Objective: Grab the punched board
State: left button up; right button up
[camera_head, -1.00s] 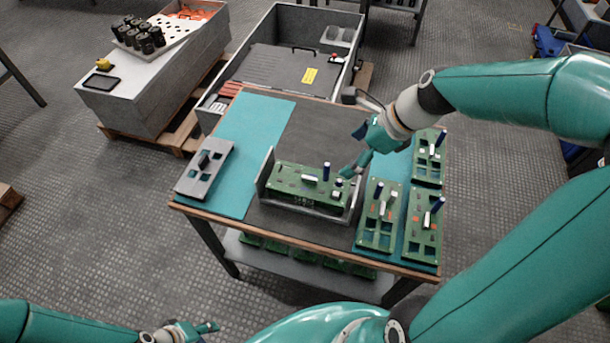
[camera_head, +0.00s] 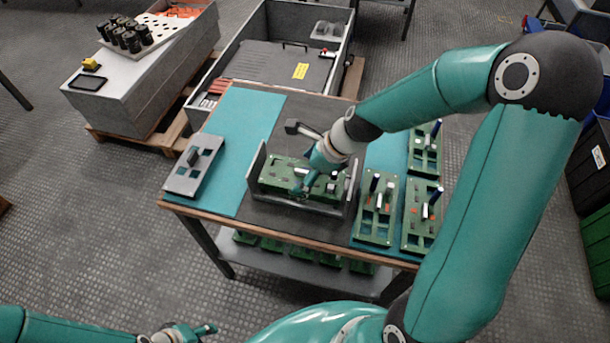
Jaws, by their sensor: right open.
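A green board (camera_head: 282,179) with small parts on it sits in a grey cradle (camera_head: 300,206) at the middle of the table. My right gripper (camera_head: 305,183) is open, right at the board, with its fingers pointing down and covering part of it. I cannot tell whether the fingers touch the board. A grey plate with square cut-outs (camera_head: 188,178) and a raised handle lies on the teal mat at the left. The pictures do not settle which of these is the punched board. My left gripper (camera_head: 190,331) is low at the bottom left, away from the table; its fingers are unclear.
Several green boards lie on the right mat, one at the front (camera_head: 376,218). More green boards (camera_head: 272,244) sit on the shelf below. Behind the table stands a grey bin (camera_head: 285,65). A grey cabinet (camera_head: 130,98) at the back left carries a white holed tray with black cylinders.

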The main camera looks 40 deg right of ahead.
jog(key=shift+w+a+f, duration=0.1)
jog(key=shift+w+f, duration=0.1)
jog(key=shift+f, duration=0.2)
jog(key=c, duration=0.9)
jog(key=shift+r, duration=0.15)
